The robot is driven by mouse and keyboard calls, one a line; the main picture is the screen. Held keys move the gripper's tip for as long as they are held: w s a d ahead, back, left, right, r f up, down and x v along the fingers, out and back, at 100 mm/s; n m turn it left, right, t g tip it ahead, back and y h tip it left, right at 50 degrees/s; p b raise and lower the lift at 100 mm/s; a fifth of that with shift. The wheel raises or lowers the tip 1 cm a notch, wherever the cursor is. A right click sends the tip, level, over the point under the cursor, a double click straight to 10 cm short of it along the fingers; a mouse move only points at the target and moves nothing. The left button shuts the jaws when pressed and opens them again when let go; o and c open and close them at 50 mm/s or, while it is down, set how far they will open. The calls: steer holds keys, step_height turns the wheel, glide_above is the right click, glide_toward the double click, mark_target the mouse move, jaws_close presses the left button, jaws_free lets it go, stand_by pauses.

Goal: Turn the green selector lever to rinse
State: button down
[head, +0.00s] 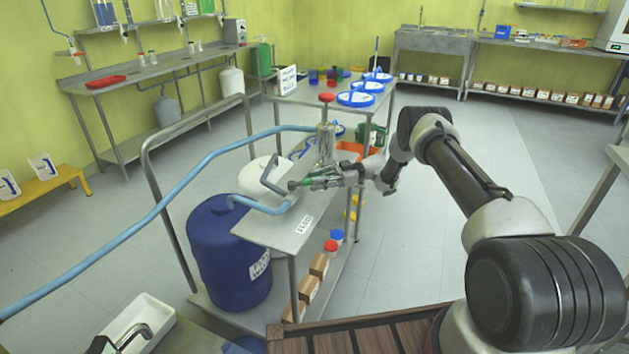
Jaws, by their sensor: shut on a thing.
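The upright metal fitting (325,145) with a red knob (327,97) stands just behind the gripper. The marks for the lever positions, including rinse, are too small to read. Part of the lever is hidden by the fingers.
A light blue hose (170,200) runs from the fitting to the lower left. A grey bent pipe (272,172) stands close left of the gripper. A blue drum (225,255) and a white vessel (262,177) stand beside the bench. Floor to the right (400,260) is clear.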

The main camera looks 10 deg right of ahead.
steer(key=shift+r, duration=0.1)
steer(key=c, duration=1.3)
jaws_free()
steer(key=v, duration=1.2)
